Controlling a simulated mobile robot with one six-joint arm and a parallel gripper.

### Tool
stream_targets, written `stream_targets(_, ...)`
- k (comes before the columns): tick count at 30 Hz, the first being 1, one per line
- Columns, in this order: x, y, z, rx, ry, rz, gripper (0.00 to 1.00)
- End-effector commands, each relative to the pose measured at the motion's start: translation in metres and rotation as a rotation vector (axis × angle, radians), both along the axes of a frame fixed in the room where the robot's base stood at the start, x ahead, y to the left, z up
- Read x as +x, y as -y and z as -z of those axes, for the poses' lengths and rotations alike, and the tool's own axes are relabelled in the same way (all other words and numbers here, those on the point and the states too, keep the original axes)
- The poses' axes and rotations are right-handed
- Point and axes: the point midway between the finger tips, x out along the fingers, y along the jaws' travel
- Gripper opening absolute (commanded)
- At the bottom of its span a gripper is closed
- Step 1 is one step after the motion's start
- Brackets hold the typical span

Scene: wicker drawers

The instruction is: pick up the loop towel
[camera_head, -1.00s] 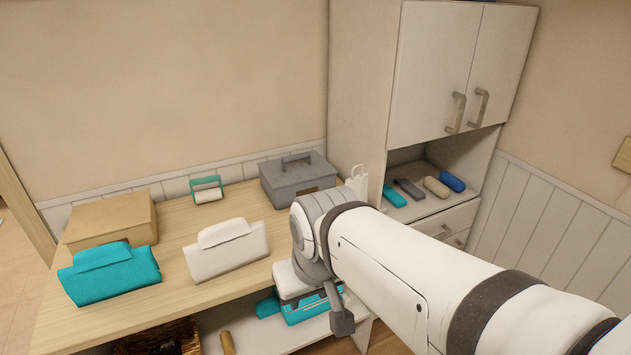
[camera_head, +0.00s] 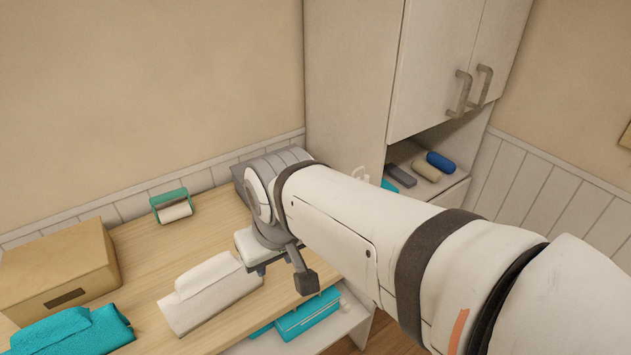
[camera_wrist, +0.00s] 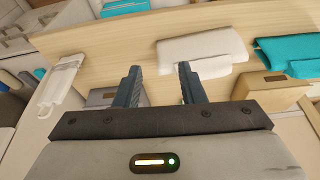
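A white towel-like strip with a narrow end (camera_wrist: 62,84) shows at the left of the wrist view, against the pale cabinet side; it looks like the loop towel.
A folded white towel (camera_head: 208,292) and a teal towel (camera_head: 75,332) lie on the table (camera_head: 150,255). A cardboard box (camera_head: 60,272), a green-framed roll (camera_head: 173,207) and a grey metal box (camera_wrist: 103,97) stand there too. The cabinet (camera_head: 350,90) rises at the right, with several small cases in its niche.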

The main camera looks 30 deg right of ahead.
Motion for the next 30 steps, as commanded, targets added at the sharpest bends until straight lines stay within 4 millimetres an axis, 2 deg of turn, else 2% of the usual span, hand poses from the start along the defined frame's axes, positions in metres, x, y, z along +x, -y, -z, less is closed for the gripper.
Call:
stream_targets(1,0.000,0.000,0.000,0.000,0.000,0.000,0.39)
stream_targets(4,0.001,0.004,0.003,-0.023,-0.018,-0.012,0.47)
stream_targets(6,0.002,0.014,0.010,-0.076,-0.059,-0.033,0.53)
stream_targets(8,0.004,0.027,0.019,-0.150,-0.116,-0.070,0.53)
stream_targets(11,0.009,0.061,0.035,-0.325,-0.260,-0.178,0.53)
stream_targets(16,0.030,0.134,0.051,-0.674,-0.575,-0.422,0.53)
stream_targets(21,0.072,0.196,0.054,-1.001,-0.887,-0.681,0.53)
stream_targets(24,0.106,0.221,0.057,-1.176,-1.047,-0.829,0.53)
stream_targets(30,0.166,0.244,0.068,-1.439,-1.259,-1.047,0.53)
